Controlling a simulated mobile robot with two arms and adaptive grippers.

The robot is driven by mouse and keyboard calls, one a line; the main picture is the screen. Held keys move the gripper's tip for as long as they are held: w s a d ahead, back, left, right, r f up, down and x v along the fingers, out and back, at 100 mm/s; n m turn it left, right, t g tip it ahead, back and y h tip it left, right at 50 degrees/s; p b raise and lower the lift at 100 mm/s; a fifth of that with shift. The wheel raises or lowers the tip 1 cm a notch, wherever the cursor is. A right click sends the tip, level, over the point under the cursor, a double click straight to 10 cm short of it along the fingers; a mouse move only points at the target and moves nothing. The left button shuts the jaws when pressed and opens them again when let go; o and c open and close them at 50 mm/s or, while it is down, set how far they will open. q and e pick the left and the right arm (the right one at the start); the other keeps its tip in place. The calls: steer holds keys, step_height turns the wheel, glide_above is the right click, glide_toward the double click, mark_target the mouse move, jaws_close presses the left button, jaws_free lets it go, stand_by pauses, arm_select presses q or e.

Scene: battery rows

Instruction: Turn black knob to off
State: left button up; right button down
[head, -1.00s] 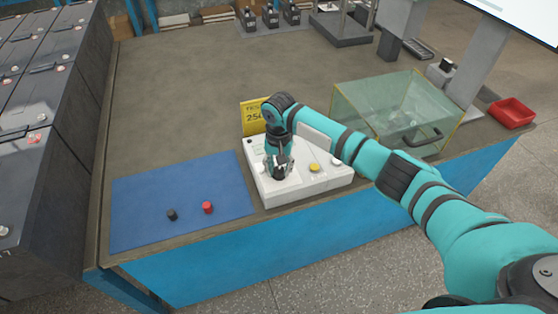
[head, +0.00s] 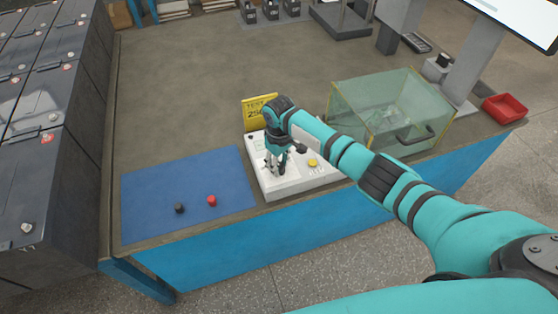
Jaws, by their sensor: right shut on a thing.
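A white test box (head: 305,182) with a yellow button (head: 312,163) stands at the front edge of the workbench. My right gripper (head: 275,172) points down at the left part of the box's top face. It is shut on the black knob there, and its fingers and wrist hide the knob, so I cannot read its setting. My left gripper is not in view.
A yellow sign (head: 259,110) stands behind the box. A blue mat (head: 150,190) to the left holds a black cap (head: 179,208) and a red cap (head: 212,200). A glass case (head: 385,110) and red tray (head: 506,107) are to the right.

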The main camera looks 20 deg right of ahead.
mark_target(279, 165)
steer(key=n, duration=0.4)
steer(key=shift+n+p, duration=0.3)
steer(key=shift+p, duration=0.05)
steer(key=shift+n, duration=2.5)
steer(key=c, duration=0.9)
jaws_free()
steer(key=shift+c, duration=0.2)
steer(key=shift+r, duration=0.1)
step_height(279, 165, up, 12)
